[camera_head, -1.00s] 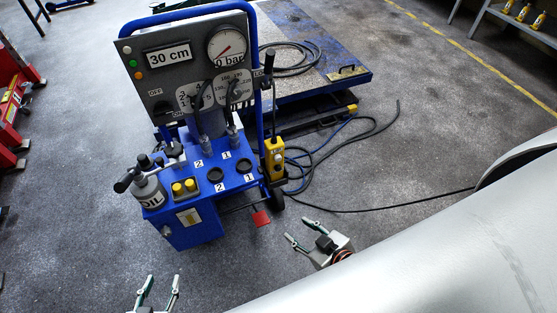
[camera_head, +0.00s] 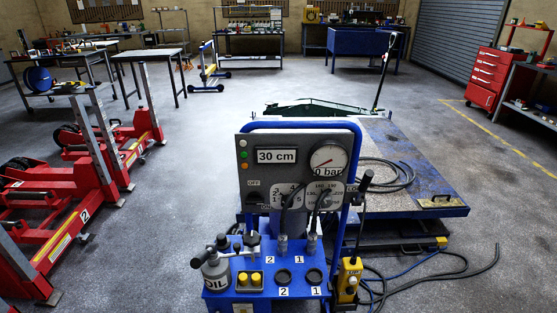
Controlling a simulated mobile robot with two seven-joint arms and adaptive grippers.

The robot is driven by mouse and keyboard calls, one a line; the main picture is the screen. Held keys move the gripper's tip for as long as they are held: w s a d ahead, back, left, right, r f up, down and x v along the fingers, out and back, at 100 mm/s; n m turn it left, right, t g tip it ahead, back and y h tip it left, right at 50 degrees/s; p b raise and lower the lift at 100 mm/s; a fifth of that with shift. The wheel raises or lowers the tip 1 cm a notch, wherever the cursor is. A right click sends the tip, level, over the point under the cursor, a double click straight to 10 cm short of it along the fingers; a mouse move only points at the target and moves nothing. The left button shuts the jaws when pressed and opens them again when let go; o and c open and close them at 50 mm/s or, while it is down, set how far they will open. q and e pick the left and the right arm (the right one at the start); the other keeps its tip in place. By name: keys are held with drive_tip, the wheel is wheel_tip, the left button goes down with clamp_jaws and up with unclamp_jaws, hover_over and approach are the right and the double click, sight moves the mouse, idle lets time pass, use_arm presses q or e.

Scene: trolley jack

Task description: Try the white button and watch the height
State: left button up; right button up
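The blue wheeled control unit stands in front of me with a dark upright panel (camera_head: 297,150). Its height display (camera_head: 276,156) reads 30 cm. The round pressure gauge (camera_head: 329,160) beside it is marked bar. At the panel's left edge is a column of small round buttons or lamps: a whitish one (camera_head: 242,143) on top, then a green one (camera_head: 243,155) and an amber one (camera_head: 244,166). A yellow hand control (camera_head: 349,277) hangs at the unit's right side; its buttons are too small to tell apart. The blue lift platform (camera_head: 425,190) lies behind, right. Neither gripper is in view.
Hoses (camera_head: 440,272) lie on the floor at right. Red lift frames (camera_head: 60,205) stand left. A green jack (camera_head: 315,108) stands behind. The floor left of the unit is clear.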

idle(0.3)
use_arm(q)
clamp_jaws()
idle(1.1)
